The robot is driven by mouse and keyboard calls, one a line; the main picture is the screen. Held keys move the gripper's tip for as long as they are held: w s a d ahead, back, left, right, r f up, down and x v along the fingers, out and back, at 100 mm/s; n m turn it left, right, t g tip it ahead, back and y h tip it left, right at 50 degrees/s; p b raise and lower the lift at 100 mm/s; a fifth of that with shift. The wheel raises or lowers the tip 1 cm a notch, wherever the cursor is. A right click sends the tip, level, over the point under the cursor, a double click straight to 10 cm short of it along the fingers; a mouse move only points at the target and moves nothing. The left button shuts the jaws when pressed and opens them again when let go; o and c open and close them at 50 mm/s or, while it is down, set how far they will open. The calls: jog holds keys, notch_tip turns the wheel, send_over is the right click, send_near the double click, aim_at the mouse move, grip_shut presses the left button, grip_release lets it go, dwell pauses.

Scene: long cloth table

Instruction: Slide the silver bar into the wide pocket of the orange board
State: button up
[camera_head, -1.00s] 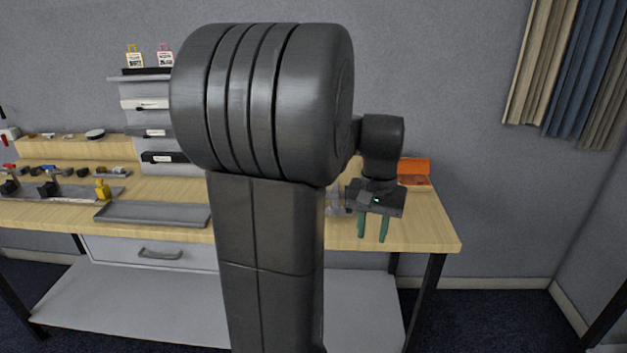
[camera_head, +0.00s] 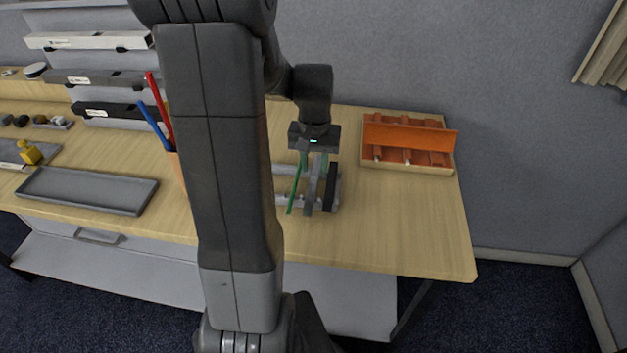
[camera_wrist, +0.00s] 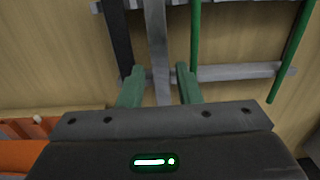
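The silver bar (camera_head: 313,184) lies across a grey rack, beside a black bar (camera_head: 332,186) and a green rod (camera_head: 297,188). My gripper (camera_head: 313,158) points down at the bar's far part. In the wrist view the silver bar (camera_wrist: 155,40) runs between the two green fingertips of my gripper (camera_wrist: 158,82), with a small gap showing on each side. The fingers are open. The orange board (camera_head: 410,137) sits in a light wooden tray right of the rack. Its raised front panel hides part of its pockets, so I cannot tell which is wide. An orange corner (camera_wrist: 18,158) shows in the wrist view.
The grey rack (camera_wrist: 230,72) has crossbars under the bars and rods. A grey tray (camera_head: 88,190) and a holder with red and blue sticks (camera_head: 160,110) are at left. Table (camera_head: 400,225) is clear in front of the board. My arm hides the middle.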

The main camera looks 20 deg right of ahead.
aim_at(314, 183)
jog(key=shift+s+f, duration=0.1)
jog(key=shift+f, duration=1.05)
grip_shut()
